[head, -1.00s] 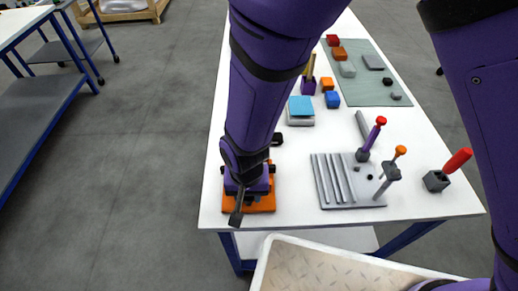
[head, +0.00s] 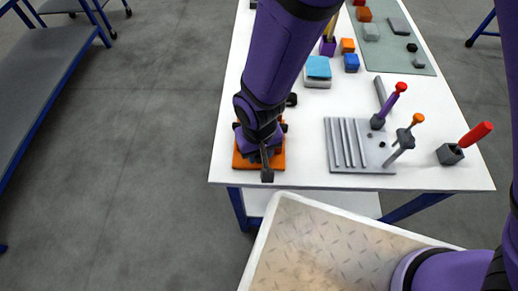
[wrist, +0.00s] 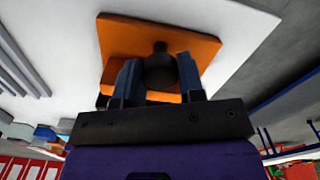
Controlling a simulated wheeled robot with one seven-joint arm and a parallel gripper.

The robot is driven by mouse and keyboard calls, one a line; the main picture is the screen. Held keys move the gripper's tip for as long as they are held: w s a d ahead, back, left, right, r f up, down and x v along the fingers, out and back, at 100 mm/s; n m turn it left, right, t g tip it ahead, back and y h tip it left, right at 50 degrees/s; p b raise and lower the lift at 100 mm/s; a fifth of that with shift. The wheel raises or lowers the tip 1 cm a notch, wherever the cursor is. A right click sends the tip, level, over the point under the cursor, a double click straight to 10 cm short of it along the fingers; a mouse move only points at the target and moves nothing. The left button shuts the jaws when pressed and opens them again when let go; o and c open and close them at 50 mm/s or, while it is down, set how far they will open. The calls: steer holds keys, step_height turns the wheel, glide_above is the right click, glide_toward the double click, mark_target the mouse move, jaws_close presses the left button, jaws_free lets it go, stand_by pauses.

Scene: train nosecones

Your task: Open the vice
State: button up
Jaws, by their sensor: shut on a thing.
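The vice (head: 244,161) stands at the near left corner of the white table, and its orange base shows in the head view around my wrist. In the wrist view the orange vice (wrist: 190,45) has a dark round knob (wrist: 160,67) on top. My gripper (wrist: 158,62) points down over the vice, its two blue-grey fingers on either side of the knob and closed on it. In the head view my wrist and gripper (head: 262,146) hide most of the vice. The jaw gap of the vice cannot be made out.
To the right on the table (head: 300,125) stand a grey slotted block (head: 358,167) with upright tools and a dark holder with a red handle (head: 476,134). Blue and orange blocks lie farther back. A pale tray (head: 300,250) is in front of the table.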

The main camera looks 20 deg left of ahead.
steer(key=shift+w+a, duration=0.1)
steer(key=o, duration=0.6)
steer(key=shift+o, duration=0.2)
step_height(320, 180, up, 11)
stand_by(0.4)
steer(key=shift+f, duration=0.1)
